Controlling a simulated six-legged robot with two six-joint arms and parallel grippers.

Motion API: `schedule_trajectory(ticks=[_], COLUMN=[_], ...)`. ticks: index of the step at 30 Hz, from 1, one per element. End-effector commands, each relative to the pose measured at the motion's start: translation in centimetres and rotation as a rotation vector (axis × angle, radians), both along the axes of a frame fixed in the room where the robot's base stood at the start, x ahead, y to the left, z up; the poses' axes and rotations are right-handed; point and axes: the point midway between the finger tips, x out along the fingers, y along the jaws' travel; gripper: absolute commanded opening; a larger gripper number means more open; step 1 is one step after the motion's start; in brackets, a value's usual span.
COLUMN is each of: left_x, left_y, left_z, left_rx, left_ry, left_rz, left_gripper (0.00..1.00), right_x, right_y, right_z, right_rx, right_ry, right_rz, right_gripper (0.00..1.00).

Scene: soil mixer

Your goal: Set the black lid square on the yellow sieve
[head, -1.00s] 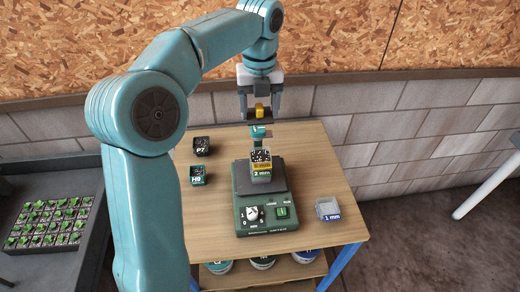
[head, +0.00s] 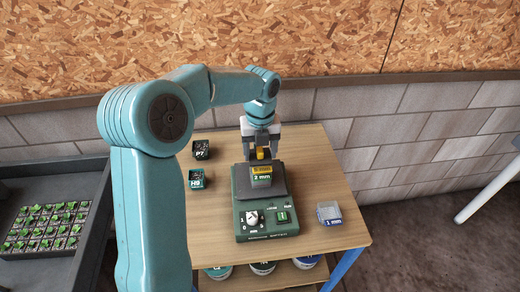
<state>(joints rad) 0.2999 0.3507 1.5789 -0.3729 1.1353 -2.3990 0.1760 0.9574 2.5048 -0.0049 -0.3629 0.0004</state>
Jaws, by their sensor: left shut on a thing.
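The yellow sieve (head: 262,169), labelled 5 mm, sits on the grey 2 mm sieve (head: 262,179) on the green sifter (head: 263,217). My left gripper (head: 262,154) is directly over this stack, pointing down. It is shut on a small yellow knob, which I take as the handle of the black lid. The lid's plate is mostly hidden by the fingers and too small to make out. The lid is at or just above the sieve's top; I cannot tell whether it touches or is square. My right gripper is not in view.
On the wooden table (head: 315,180), two small dark pots, P7 (head: 201,149) and H9 (head: 197,179), stand left of the sifter. A grey 1 mm sieve (head: 329,213) stands to its right. A seedling tray (head: 45,228) is at far left. Buckets stand below.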

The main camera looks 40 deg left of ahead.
Motion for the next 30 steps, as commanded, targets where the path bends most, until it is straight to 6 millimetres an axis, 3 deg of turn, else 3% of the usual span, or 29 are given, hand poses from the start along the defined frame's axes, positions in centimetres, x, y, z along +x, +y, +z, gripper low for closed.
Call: schedule_trajectory(ticks=[2, 3, 5, 17, 30], left_x=[0.0, 0.0, 0.0, 0.0, 0.1], left_y=[0.0, 0.0, 0.0, 0.0, 0.0], left_z=[-0.2, -0.2, -0.1, 0.8, 10.2], left_rx=[0.000, 0.000, 0.000, 0.000, 0.000], left_ry=[0.000, 0.000, 0.000, -0.001, -0.003], left_rz=[0.000, 0.000, 0.000, 0.000, 0.000], left_gripper=[0.31, 0.71, 0.90, 0.90, 0.90], right_x=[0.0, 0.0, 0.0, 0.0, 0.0], right_y=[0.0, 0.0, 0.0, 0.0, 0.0], right_z=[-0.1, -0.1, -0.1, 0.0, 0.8], right_rx=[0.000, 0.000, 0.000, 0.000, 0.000], right_ry=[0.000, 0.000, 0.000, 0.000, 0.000], right_rz=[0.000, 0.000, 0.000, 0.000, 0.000], right_gripper=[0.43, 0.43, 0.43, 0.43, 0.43])
